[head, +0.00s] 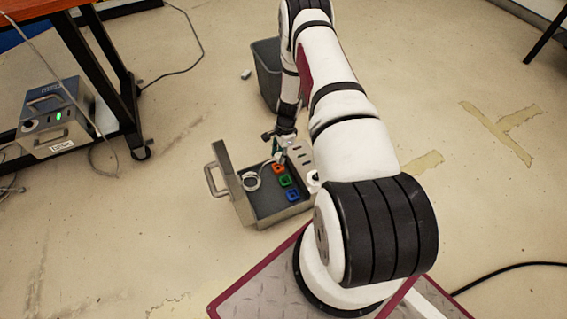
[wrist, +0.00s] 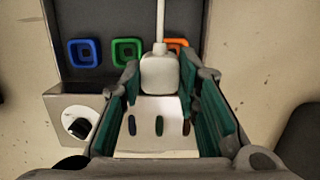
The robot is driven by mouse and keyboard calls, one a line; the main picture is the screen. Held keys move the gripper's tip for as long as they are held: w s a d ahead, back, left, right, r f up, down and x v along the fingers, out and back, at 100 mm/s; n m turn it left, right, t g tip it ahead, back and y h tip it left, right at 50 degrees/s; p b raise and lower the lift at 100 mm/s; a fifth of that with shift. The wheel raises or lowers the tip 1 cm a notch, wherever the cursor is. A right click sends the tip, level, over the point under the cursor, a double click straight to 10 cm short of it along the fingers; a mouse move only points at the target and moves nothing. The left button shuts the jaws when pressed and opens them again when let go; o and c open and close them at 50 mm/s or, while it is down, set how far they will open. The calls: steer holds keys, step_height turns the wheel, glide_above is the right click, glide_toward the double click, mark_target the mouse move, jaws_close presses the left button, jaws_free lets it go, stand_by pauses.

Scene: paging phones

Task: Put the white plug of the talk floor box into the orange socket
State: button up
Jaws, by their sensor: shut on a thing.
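The floor box (head: 272,216) stands open on the floor with its lid raised on the left. My gripper (wrist: 160,78) is shut on the white plug (wrist: 160,73), which sits between its teal pads with a white cable running up from it. The plug covers part of the orange socket (wrist: 181,44); its height above it is unclear. The green socket (wrist: 115,52) and blue socket (wrist: 69,53) lie to the left. In the head view, the orange socket (head: 278,164) shows just below my gripper (head: 280,152), and the plug is hard to make out.
A white cable loop (head: 250,181) lies inside the box. The box panel has a black knob (wrist: 80,128) and several slots. A grey bin (head: 265,70) stands behind. A grey device with a green light (head: 58,116) is under the table at left. Floor to the right is open.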

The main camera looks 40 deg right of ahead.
steer(key=shift+w+d+b, duration=0.3)
steer(key=shift+w+b, duration=0.15)
steer(key=shift+w, duration=0.5)
steer(key=shift+f, duration=0.1)
steer(key=shift+f+b, duration=0.75)
steer(key=shift+f, duration=2.4)
steer(key=shift+f, duration=0.45)
steer(key=o, duration=1.3)
steer(key=shift+c, duration=0.2)
steer(key=shift+r, duration=0.15)
step_height(320, 180, up, 12)
steer(key=d, duration=0.1)
steer(key=shift+s+d+f, duration=0.2)
steer(key=shift+s+d, duration=0.05)
steer(key=shift+d, duration=0.1)
